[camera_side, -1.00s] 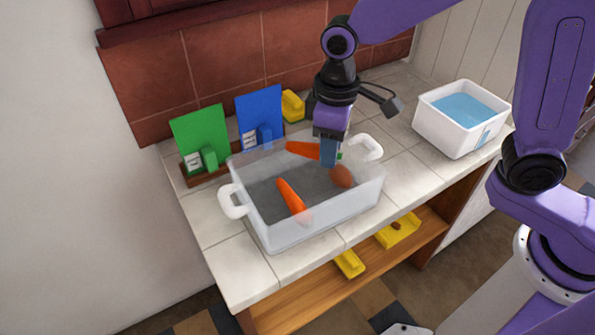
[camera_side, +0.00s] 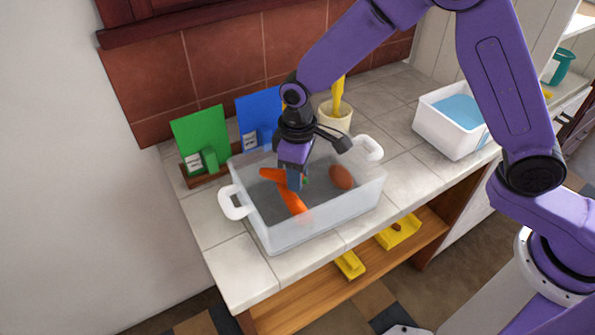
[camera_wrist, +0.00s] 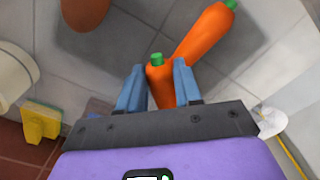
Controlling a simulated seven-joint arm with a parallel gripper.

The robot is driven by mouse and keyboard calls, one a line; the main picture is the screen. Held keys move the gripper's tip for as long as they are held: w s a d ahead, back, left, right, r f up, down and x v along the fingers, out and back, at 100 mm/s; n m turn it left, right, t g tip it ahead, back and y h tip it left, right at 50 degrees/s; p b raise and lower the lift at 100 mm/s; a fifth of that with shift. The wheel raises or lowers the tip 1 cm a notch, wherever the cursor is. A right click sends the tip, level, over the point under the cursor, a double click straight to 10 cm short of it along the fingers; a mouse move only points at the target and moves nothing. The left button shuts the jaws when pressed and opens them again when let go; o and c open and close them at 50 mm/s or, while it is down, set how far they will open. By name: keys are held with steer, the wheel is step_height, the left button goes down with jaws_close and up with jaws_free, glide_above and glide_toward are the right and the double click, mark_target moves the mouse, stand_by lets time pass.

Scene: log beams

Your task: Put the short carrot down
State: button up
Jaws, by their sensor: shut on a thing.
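The short carrot (camera_side: 270,174), orange with a green top, is between the fingers of my gripper (camera_side: 294,180), low inside the clear bin (camera_side: 325,214). The wrist view shows the short carrot (camera_wrist: 160,86) between the two blue fingertips of my gripper (camera_wrist: 158,84), its green end showing. A longer carrot (camera_side: 292,202) lies on the bin's grey floor just below and beside it. The longer carrot (camera_wrist: 205,36) overlaps the held one in the wrist view. I cannot tell whether the two touch, or whether the held carrot rests on the floor.
A reddish-brown round vegetable (camera_side: 341,177) lies at the bin's right. White handles stick out at the bin's ends. Green (camera_side: 199,133) and blue (camera_side: 257,118) boards and a pot with yellow utensils (camera_side: 335,118) stand behind. A white tub (camera_side: 447,133) stands at the right.

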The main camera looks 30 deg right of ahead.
steer(key=shift+f, duration=0.35)
steer(key=o, duration=1)
steer(key=shift+o, duration=0.2)
step_height(320, 180, up, 13)
steer(key=shift+s+f, duration=0.1)
steer(key=s+d+n, duration=0.4)
steer(key=s+d, duration=1.7)
steer(key=s, duration=0.4)
steer(key=shift+s+d+f, duration=0.2)
steer(key=shift+s, duration=0.2)
